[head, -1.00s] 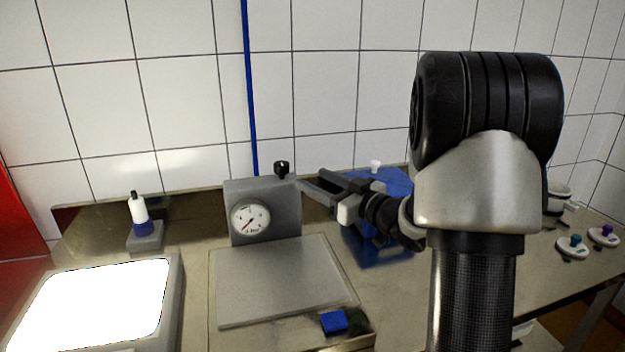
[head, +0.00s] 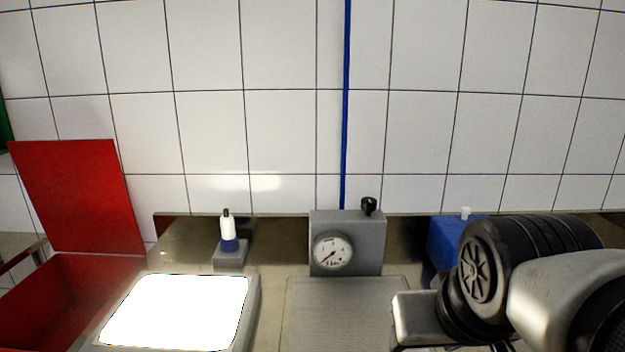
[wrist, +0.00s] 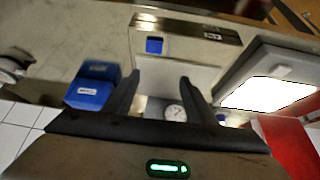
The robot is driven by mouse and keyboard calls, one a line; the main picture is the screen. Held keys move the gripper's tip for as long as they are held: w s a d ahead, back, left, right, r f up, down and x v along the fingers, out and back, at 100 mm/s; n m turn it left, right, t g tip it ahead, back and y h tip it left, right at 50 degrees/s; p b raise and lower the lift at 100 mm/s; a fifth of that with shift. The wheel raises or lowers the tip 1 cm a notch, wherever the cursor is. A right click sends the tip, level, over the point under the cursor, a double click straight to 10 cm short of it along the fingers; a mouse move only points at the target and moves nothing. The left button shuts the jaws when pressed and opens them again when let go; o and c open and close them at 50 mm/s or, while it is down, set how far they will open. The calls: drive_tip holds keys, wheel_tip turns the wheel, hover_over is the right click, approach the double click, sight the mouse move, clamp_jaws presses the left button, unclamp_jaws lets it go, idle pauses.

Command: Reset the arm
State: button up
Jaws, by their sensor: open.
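My gripper (wrist: 159,80) shows in the wrist view with its two dark fingers apart and nothing between them. In the head view my arm is folded at the lower right, and the fingers cannot be made out there. In the wrist view the fingers point toward the steel plate (wrist: 180,75) of the gauge device, and the dial (wrist: 175,112) shows between them. I cannot tell how far the fingers are from the plate. The grey gauge device (head: 372,258) stands against the back wall in the head view.
A bright lit panel (head: 175,310) is left of the device. A white and blue bottle (head: 228,232) stands behind it. A red bin (head: 75,300) is at far left. A blue box (head: 445,240) stands right of the device, partly behind my arm. A small blue block (wrist: 154,46) lies by the plate.

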wheel_tip(320, 180, up, 17)
drive_tip(key=s+a+p, duration=0.1)
drive_tip(key=s+p, duration=0.1)
drive_tip(key=p, duration=1.5)
drive_tip(key=shift+g, duration=0.3)
drive_tip(key=shift+s, duration=0.1)
